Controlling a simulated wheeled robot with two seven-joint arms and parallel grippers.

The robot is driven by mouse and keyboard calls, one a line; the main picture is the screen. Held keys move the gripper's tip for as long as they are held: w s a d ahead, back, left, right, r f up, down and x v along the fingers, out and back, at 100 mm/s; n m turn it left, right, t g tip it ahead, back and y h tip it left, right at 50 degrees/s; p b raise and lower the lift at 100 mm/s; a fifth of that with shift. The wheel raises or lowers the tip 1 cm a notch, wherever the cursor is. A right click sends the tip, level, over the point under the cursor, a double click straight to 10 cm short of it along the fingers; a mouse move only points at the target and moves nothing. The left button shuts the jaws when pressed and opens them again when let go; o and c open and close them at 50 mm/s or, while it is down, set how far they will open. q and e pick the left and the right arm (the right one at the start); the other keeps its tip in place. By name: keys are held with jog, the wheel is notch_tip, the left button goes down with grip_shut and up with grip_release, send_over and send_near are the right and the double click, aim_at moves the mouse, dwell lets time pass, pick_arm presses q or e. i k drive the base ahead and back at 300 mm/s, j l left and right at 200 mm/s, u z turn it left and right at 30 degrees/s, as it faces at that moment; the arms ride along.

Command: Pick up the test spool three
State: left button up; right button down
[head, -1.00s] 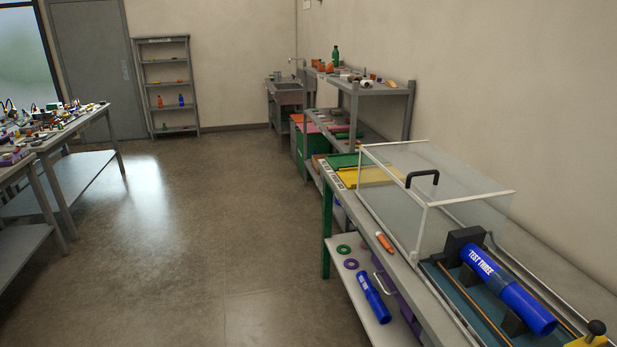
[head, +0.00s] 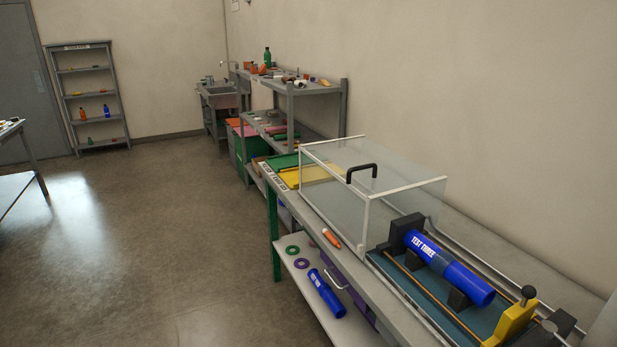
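The test spool three (head: 447,266) is a blue cylinder with white "TEST THREE" lettering. It lies on dark supports in the machine bed on the cart at the right, its far end against a dark block (head: 405,231). The clear guard box (head: 335,215) with a black handle stands just beyond it to the left and does not cover most of the spool. Neither of my grippers shows in the head view.
A yellow clamp with a black knob (head: 513,318) stands at the near end of the bed. An orange marker (head: 331,238) lies on the cart edge. Another blue spool (head: 326,293) and two rings lie on the lower shelf. The floor at left is open.

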aim_at(441, 261)
jog(key=i+j+z, duration=0.15)
jog(key=z, duration=0.3)
jog(key=i+j+z, duration=0.2)
jog(key=z, duration=0.25)
jog(key=i+j+z, duration=0.15)
jog(key=z, duration=0.3)
jog(key=k+j, duration=0.05)
jog(key=j, duration=0.05)
